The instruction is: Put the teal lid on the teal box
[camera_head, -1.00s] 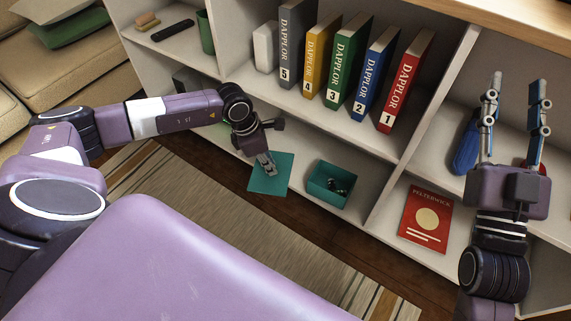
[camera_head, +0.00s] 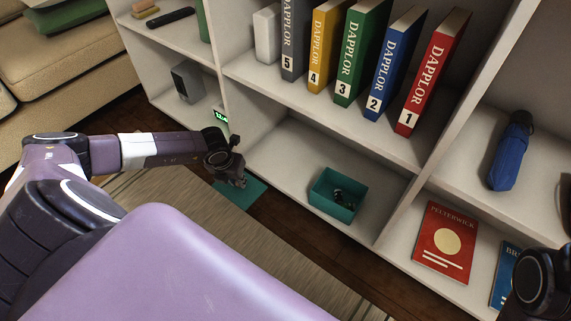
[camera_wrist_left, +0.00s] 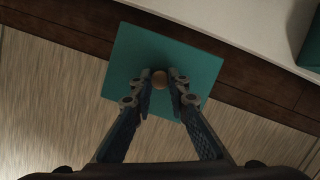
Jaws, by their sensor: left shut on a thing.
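The teal lid (camera_head: 240,196) is a flat square plate with a small round knob (camera_wrist_left: 160,79) on top. My left gripper (camera_wrist_left: 160,82) is shut on that knob. In the head view my left gripper (camera_head: 238,182) and the lid are in front of the shelf, over the floor edge and rug, left of the box. The teal box (camera_head: 324,205) stands open on the bottom shelf with small dark items inside. A corner of the box shows at the right edge of the left wrist view (camera_wrist_left: 312,50).
Numbered binders (camera_head: 362,62) stand on the shelf above the box. An upright divider (camera_head: 402,212) is right of the box, with a red book (camera_head: 445,243) beyond it. The bottom shelf left of the box is bare. A striped rug (camera_head: 262,255) lies in front.

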